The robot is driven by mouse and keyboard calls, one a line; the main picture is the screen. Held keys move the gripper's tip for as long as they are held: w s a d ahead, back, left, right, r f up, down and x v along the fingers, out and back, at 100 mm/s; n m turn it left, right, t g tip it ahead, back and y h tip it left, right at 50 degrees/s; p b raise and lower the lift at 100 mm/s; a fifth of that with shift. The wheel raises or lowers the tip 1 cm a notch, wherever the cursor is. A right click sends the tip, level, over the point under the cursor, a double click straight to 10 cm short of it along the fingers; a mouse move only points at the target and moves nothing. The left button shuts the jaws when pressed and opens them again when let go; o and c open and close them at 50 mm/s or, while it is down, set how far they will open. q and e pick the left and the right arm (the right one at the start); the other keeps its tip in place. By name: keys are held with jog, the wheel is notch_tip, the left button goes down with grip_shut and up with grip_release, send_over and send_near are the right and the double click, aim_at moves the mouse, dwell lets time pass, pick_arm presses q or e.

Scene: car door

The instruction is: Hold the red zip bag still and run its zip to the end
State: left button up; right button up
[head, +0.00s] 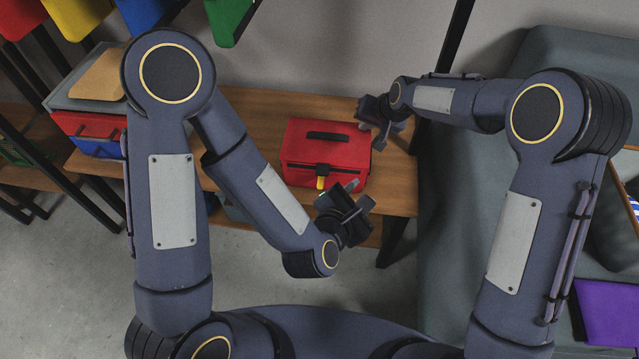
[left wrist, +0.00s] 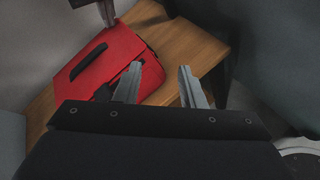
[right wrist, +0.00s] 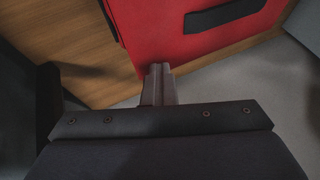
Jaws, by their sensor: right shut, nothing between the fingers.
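The red zip bag (head: 302,150) sits upright on the wooden bench, with a dark handle (head: 328,135) on its top. A dark band runs along its front, with a small yellow tab (head: 321,183) near the middle. My left gripper (head: 352,195) is open and empty in front of the bag's right part; its parted fingers also show in the left wrist view (left wrist: 158,80). My right gripper (head: 376,125) is at the bag's right side. Its fingers are together beside the red wall in the right wrist view (right wrist: 159,70); I cannot tell whether they touch it.
The wooden bench (head: 398,200) has free room left and right of the bag. A stacked box with a tan lid (head: 103,75) stands at the left. A grey couch (head: 450,220) is at the right, with a purple item (head: 607,312). Coloured bins hang at upper left.

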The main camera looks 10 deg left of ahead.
aim_at(321, 182)
pick_arm(q)
jog(key=s+a+f+n+t+y, duration=0.1)
jog(key=s+a+f+n+y, duration=0.1)
jog(key=s+a+n+y, duration=0.5)
jog(key=w+f+n, duration=0.1)
jog(key=w, duration=0.3)
jog(key=w+a+f+n+h, duration=0.1)
jog(key=w+f, duration=0.1)
jog(key=w, duration=0.2)
jog(key=w+a+f+n+h, duration=0.1)
jog(key=w, duration=0.3)
jog(key=shift+w+f+n+t, duration=0.2)
jog(key=shift+w+n+t, duration=0.1)
jog(key=shift+w+n, duration=0.1)
grip_shut()
jog(key=shift+d, duration=0.15)
